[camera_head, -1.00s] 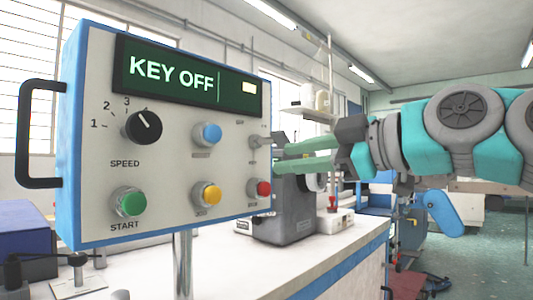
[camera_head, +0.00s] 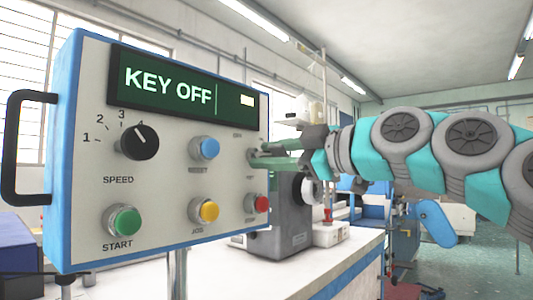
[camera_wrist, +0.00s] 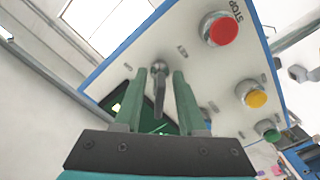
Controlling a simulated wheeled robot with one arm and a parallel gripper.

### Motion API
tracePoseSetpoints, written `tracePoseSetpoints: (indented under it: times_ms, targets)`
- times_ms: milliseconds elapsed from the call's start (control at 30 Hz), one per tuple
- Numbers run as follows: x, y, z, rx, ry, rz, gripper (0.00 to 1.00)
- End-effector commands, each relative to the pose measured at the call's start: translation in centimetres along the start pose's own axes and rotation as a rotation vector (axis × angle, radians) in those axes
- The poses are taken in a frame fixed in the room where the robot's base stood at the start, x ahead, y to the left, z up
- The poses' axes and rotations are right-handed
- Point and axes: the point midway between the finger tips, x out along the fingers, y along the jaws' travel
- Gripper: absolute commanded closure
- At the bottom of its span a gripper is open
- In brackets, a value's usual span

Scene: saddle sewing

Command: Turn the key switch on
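The control panel (camera_head: 90,160) is a blue-edged white box whose display (camera_head: 185,85) reads "KEY OFF". The key switch (camera_wrist: 159,88) shows in the wrist view as a grey metal key standing out from the panel face. My gripper (camera_wrist: 160,73) is open, with one green finger on each side of the key. Small gaps show between the key and both fingers. In the head view my gripper (camera_head: 256,156) reaches in from the right at the panel's right part, and its fingers mostly hide the key there.
Around the key are a blue button (camera_head: 209,148), a yellow button (camera_head: 209,210), a red button (camera_head: 262,203), a green start button (camera_head: 127,221) and a black speed knob (camera_head: 139,142). A grey machine (camera_head: 285,225) stands on the white table behind the panel.

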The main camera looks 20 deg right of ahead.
Motion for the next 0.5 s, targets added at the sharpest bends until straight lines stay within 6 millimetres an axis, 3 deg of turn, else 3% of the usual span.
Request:
tracePoseSetpoints:
  times_ms: [333,500]
  targets:
    - [0.86,0.01,0.01,0.000,0.001,0.001,0.61]
    - [0.84,0.00,0.01,0.000,0.000,0.001,0.80]
